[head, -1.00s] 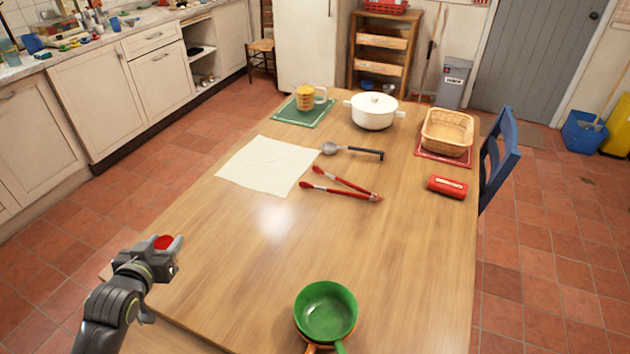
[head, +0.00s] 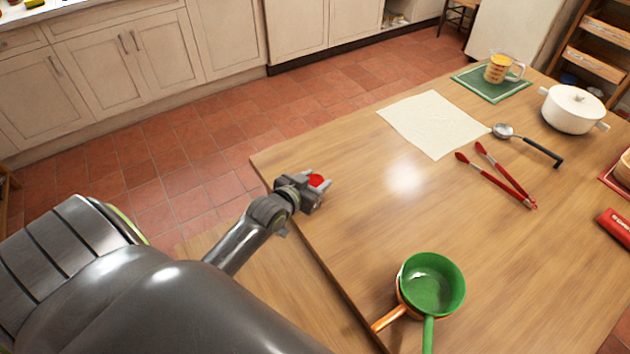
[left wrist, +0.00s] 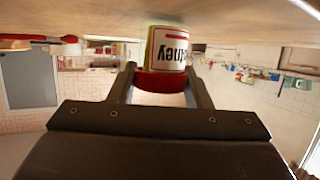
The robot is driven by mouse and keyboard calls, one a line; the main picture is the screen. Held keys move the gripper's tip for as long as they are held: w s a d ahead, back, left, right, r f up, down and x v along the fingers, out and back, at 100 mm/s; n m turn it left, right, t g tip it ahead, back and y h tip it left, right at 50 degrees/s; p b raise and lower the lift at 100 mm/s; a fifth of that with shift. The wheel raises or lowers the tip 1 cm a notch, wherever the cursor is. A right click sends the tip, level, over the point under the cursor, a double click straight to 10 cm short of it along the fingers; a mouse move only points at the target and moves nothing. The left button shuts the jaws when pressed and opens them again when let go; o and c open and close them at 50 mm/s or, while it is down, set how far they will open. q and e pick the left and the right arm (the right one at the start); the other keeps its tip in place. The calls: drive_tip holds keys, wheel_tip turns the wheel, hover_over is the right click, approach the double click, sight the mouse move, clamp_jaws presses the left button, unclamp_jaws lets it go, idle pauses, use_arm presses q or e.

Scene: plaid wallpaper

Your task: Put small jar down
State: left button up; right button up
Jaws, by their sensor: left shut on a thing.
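My left gripper (head: 308,190) is shut on the small jar and holds it by its red lid (head: 316,181), over or at the near left corner of the wooden table (head: 370,240). In the left wrist view, the small jar (left wrist: 168,47) sits between my two fingers, with a pale label and black lettering that reads upside down. The tabletop (left wrist: 240,18) fills the top of that view, close to the jar's base. I cannot tell whether they touch. In the head view only the lid shows clearly. My right gripper is not in view.
A green pan (head: 432,285) rests on an orange-handled one at the near edge. A cream cloth (head: 433,124), red tongs (head: 500,178), a ladle (head: 530,146), a measuring cup (head: 500,68) and a white pot (head: 572,108) lie farther back. The tabletop between jar and cloth is clear.

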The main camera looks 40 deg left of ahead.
use_arm(q)
drive_tip(key=shift+f, duration=0.15)
drive_tip(key=o, duration=1.1)
drive_tip(key=v, duration=1.2)
